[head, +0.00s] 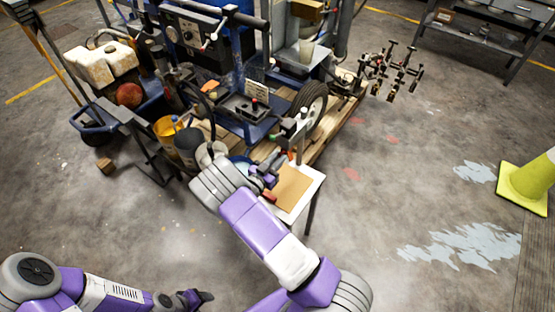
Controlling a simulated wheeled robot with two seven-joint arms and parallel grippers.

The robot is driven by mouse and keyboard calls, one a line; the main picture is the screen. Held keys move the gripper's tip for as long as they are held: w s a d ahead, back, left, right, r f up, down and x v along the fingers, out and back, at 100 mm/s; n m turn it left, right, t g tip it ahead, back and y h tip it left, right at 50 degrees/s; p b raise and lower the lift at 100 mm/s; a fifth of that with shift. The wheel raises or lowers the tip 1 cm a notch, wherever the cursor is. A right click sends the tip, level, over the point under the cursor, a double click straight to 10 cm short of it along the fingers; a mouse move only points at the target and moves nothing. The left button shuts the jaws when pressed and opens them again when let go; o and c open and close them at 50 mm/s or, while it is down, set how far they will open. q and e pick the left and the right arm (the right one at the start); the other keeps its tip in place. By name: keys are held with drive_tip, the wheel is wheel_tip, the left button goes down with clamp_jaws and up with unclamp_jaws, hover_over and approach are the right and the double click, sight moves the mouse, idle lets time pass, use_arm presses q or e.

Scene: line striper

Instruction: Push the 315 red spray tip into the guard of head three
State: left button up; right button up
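My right gripper (268,166) is over the left edge of a small white table (311,187). It is partly hidden by its own wrist, and I cannot tell whether its fingers hold anything. A small red piece (268,196) shows just below the gripper, beside the tan mat (291,188); it may be the red spray tip, but it is too small to tell. A spray head assembly with a light post (302,127) stands just beyond the gripper; which head is number three cannot be read. My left gripper (196,298) is low at the bottom, apart from these things, its fingers unclear.
The blue line striper machine (228,75) stands behind the table on a wooden pallet (335,125), with a black wheel (312,103). A yellow bucket (166,128) is at left. A yellow-green cone (530,182) stands far right. The floor right of the table is open.

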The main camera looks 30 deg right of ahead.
clamp_jaws()
drive_tip(key=m+b, duration=0.7)
drive_tip(key=m, duration=0.2)
drive_tip(key=shift+b, duration=0.4)
idle(0.4)
drive_tip(key=m+b, duration=0.2)
drive_tip(key=m, duration=0.7)
idle(0.3)
